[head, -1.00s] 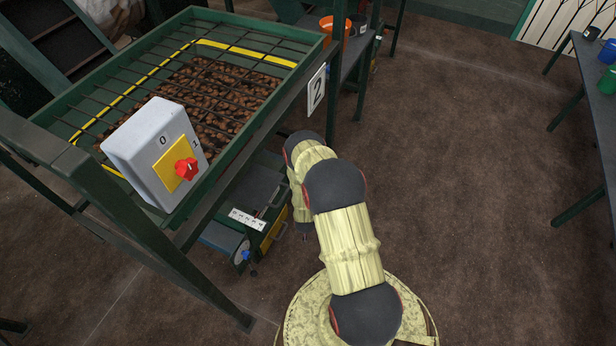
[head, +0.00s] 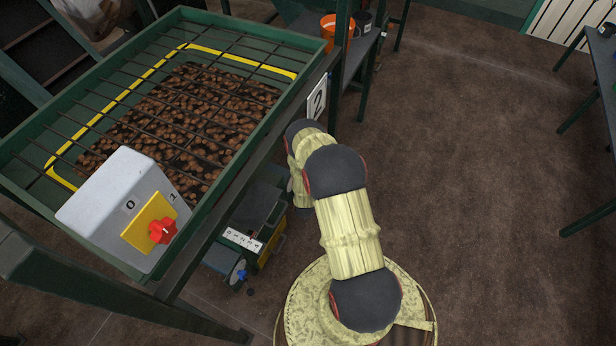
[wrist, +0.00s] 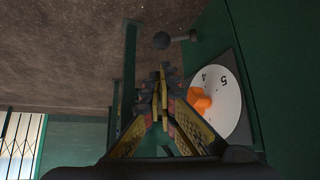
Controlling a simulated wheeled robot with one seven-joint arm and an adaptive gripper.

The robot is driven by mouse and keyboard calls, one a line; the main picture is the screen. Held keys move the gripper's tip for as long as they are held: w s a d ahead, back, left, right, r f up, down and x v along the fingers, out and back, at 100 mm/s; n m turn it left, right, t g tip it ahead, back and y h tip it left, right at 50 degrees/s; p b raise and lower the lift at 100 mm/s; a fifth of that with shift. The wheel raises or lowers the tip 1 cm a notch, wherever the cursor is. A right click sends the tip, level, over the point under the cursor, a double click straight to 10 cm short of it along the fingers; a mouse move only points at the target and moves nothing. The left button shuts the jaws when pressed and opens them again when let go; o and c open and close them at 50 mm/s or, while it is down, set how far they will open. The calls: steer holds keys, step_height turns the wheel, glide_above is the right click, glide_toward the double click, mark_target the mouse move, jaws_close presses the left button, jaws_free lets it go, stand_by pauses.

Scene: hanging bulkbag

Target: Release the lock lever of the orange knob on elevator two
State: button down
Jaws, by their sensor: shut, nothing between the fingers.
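In the wrist view the orange knob (wrist: 200,101) sits on a white dial (wrist: 228,88) with the figures 4 and 5, on a green panel at the right. A lever with a black ball end (wrist: 161,40) and a short grey rod stands out near the panel, above the dial in the picture. My gripper (wrist: 164,72) is shut and empty, its fingertips just below the ball and left of the knob. It appears apart from both, though the gap in depth is hard to judge. In the head view my arm hides the gripper, knob and lever.
Elevator two's sign (head: 317,97) hangs on the green hopper (head: 235,150), which holds brown pieces under a grid. A grey switch box (head: 95,205) with a red knob (head: 162,231) sits at its near corner. A numbered strip (head: 242,240) is below. Brown floor is open to the right.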

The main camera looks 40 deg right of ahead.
steer(key=shift+w+d, duration=0.3)
steer(key=b+x, duration=0.4)
steer(key=x, duration=0.6)
steer(key=shift+b, duration=0.35)
